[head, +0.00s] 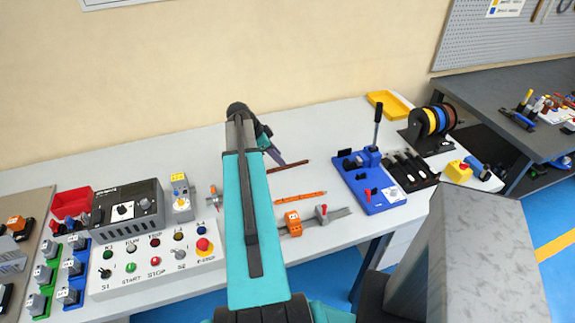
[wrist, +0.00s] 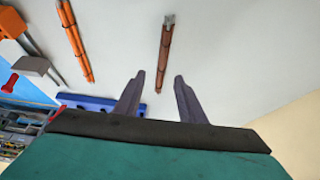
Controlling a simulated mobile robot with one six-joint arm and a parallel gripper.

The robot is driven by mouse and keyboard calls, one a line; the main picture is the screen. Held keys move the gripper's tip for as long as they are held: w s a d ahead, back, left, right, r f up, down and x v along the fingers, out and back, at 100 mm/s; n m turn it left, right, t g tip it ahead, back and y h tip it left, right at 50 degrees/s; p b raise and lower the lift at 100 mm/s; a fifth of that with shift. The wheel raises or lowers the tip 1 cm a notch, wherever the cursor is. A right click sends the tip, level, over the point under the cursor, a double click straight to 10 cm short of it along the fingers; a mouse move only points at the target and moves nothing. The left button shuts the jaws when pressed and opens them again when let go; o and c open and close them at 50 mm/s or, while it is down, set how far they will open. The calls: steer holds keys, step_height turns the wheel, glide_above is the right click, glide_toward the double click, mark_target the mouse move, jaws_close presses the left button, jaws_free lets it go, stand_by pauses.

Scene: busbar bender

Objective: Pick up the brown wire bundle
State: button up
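The brown wire bundle (head: 292,165) lies on the white table just right of my gripper in the head view; my arm may hide its left end. In the wrist view the brown bundle (wrist: 165,48) points toward me, and its near end shows between my two fingers. My gripper (wrist: 159,76) is open, with a clear gap between its fingers and nothing held. In the head view only part of my gripper (head: 277,157) shows beside the bundle.
An orange wire bundle (head: 300,197) lies nearby, nearer the front. An orange block (head: 293,223) sits on a grey rail. A blue lever tool (head: 368,180) stands to the right, and a control panel (head: 155,258) to the left. The table behind the bundle is clear.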

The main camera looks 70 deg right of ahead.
mark_target(287, 166)
steer(key=shift+f, duration=0.1)
steer(key=shift+p+x, duration=0.75)
steer(key=shift+x, duration=0.05)
steer(key=shift+p+x, duration=0.65)
steer(key=shift+x, duration=1.1)
steer(key=shift+w+d, duration=0.1)
steer(key=shift+d, duration=0.05)
jaws_close()
